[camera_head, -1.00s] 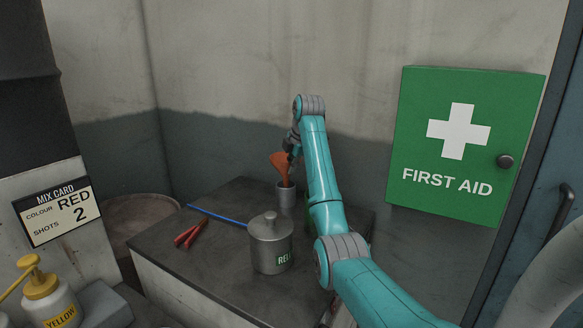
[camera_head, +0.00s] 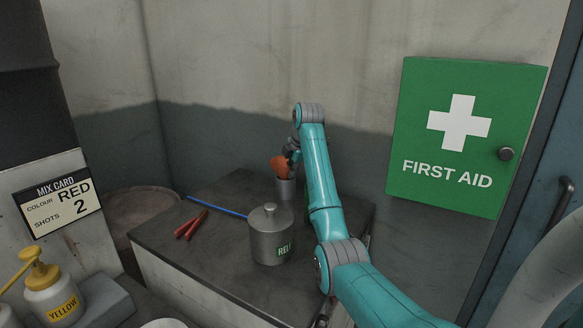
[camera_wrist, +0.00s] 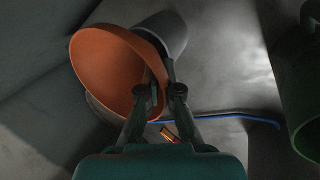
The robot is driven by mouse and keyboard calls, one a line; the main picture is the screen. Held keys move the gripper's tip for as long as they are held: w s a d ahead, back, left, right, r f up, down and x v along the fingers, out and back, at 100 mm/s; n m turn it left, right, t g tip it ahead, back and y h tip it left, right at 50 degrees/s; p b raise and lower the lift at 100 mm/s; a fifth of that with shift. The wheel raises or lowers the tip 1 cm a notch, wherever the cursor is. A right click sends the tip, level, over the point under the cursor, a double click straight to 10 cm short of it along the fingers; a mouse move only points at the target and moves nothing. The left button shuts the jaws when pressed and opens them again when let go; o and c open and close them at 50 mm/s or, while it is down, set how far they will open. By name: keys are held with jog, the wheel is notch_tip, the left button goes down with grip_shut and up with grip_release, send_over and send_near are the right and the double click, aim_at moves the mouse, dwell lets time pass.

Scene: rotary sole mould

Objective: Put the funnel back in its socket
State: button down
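The orange funnel (camera_head: 280,164) sits low at the mouth of a grey cup-shaped socket (camera_head: 286,188) at the back of the bench, its stem hidden. In the wrist view the funnel's wide bowl (camera_wrist: 108,72) is tilted towards the camera, and the grey socket (camera_wrist: 168,32) shows behind it. My gripper (camera_wrist: 163,84) has its two fingers close together at the funnel's right rim, shut on the rim. In the head view my gripper (camera_head: 293,152) is partly hidden by my arm. Whether the funnel is fully seated cannot be told.
A lidded metal pot (camera_head: 270,238) stands in front of the socket. A blue rod (camera_head: 217,207) and red-handled pliers (camera_head: 191,224) lie to its left. A dark green round object (camera_wrist: 302,85) is at the right in the wrist view. A first aid cabinet (camera_head: 420,90) hangs right.

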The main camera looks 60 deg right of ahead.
jog(key=shift+f, duration=0.3)
jog(key=c, duration=1.2)
grip_release()
jog(key=shift+c, duration=0.2)
jog(key=shift+r, duration=0.1)
